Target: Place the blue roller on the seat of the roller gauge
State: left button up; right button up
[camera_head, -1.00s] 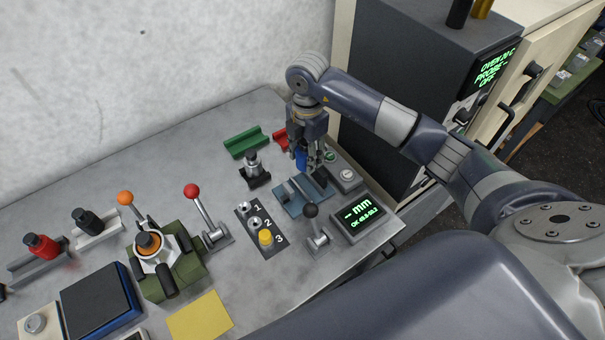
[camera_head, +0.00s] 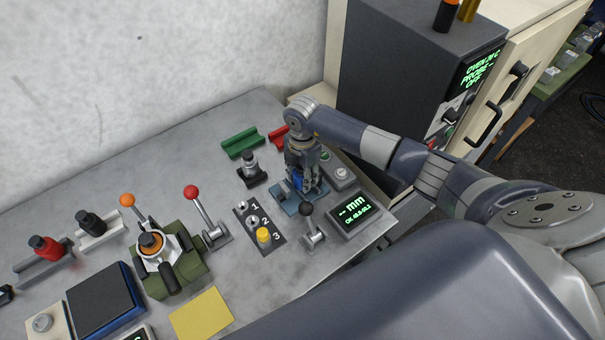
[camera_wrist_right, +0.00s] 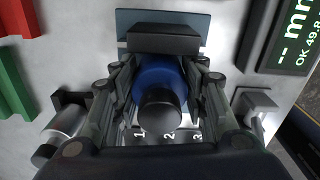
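The blue roller (camera_wrist_right: 160,80), with a dark round end facing the camera, sits between the fingers of my right gripper (camera_head: 300,182) in the right wrist view. The fingers press on its two sides. In the head view the blue roller (camera_head: 297,183) is mostly hidden by the gripper. The roller gauge (camera_head: 283,197) has a blue base under the gripper and a readout (camera_head: 357,210) showing "-- mm". In the right wrist view its dark block (camera_wrist_right: 165,39) is just beyond the roller. I cannot tell whether the roller touches the seat. My left gripper is not in view.
A black-knobbed lever (camera_head: 309,215) stands just in front of the gauge. The dark oven (camera_head: 405,75) rises behind my right arm.

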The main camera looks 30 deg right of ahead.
jog(key=o, duration=0.4)
jog(key=shift+o, duration=0.2)
jog(key=shift+r, duration=0.55)
notch_tip(320, 180, up, 10)
jog(key=b, duration=0.4)
jog(key=shift+r, duration=0.2)
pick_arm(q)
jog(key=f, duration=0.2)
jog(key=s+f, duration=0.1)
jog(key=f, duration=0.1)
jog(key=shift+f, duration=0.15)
pick_arm(e)
jog(key=shift+r, duration=0.4)
jog(key=shift+s+f, duration=0.1)
